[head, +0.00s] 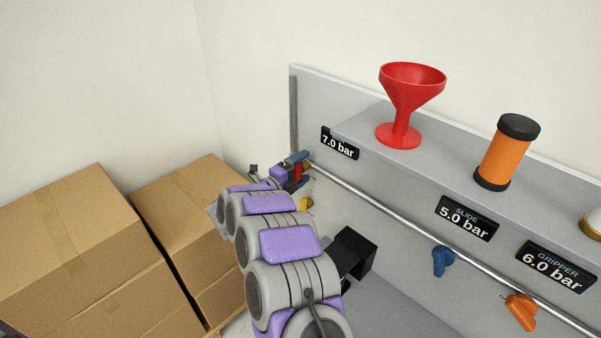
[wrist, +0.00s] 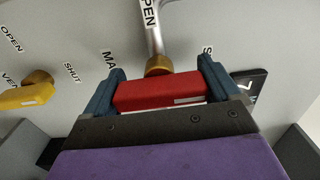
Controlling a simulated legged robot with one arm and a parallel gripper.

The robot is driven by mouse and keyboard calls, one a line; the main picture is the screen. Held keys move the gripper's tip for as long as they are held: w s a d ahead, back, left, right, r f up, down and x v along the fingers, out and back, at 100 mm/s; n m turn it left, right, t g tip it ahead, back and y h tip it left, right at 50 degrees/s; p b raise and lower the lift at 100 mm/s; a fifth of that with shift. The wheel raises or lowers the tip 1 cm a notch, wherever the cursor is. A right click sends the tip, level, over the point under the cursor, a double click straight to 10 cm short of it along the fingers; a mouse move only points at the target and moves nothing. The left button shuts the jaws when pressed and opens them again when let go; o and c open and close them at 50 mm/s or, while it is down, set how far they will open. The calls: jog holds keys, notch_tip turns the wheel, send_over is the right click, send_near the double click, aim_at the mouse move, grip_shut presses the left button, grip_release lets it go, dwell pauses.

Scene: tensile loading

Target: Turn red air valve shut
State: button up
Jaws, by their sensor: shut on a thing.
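The red air valve handle (wrist: 160,95) is in the wrist view, between the two blue fingers of my gripper (wrist: 160,90). The fingers are shut on its two ends. The handle lies crosswise in the picture, below a brass fitting (wrist: 153,66) on a metal pipe. An "OPEN" label (wrist: 149,12) is by the pipe above. Labels starting "MA" and "S" are partly hidden by the fingers. In the head view, a small red part of the valve (head: 297,172) shows at my gripper (head: 296,164), mostly covered by my arm.
A yellow valve handle (wrist: 27,95) is to the left, with "OPEN" and "SHUT" labels. On the panel at right are a blue knob (head: 443,262) and an orange knob (head: 521,311). A red funnel (head: 402,105) and orange cylinder (head: 507,153) stand on the shelf. Cardboard boxes (head: 80,245) stand left.

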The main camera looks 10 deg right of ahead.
jog(key=shift+f, duration=0.2)
jog(key=o, duration=0.8)
jog(key=shift+r, duration=0.1)
jog(key=p+v, duration=0.3)
jog(key=v, duration=1.4)
jog(key=shift+s+a, duration=0.15)
jog(key=shift+a, duration=0.05)
